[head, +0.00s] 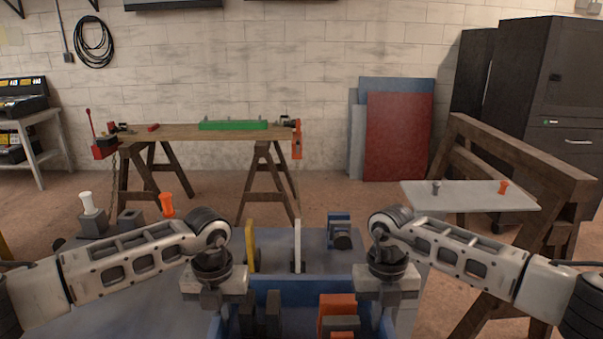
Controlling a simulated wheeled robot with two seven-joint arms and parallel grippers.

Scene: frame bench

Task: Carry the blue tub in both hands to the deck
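The blue tub (300,285) is at the bottom centre of the head view, cut off by the lower edge. It holds dark blocks (267,312) and an orange block (336,305). My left gripper (214,298) points down at the tub's left side. My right gripper (388,297) points down at its right side. The fingertips are hidden, so I cannot tell whether they are closed on the tub. Beyond the tub is a grey-blue surface (275,240). A light grey board (470,197) stands at the right; I cannot tell which is the deck.
A yellow upright (250,245), a white upright (297,245) and a blue block-like part (339,231) stand just beyond the tub. The grey board bears a dark peg (436,187) and an orange peg (503,187). A trestle bench (180,132) stands at the back, with open floor before it.

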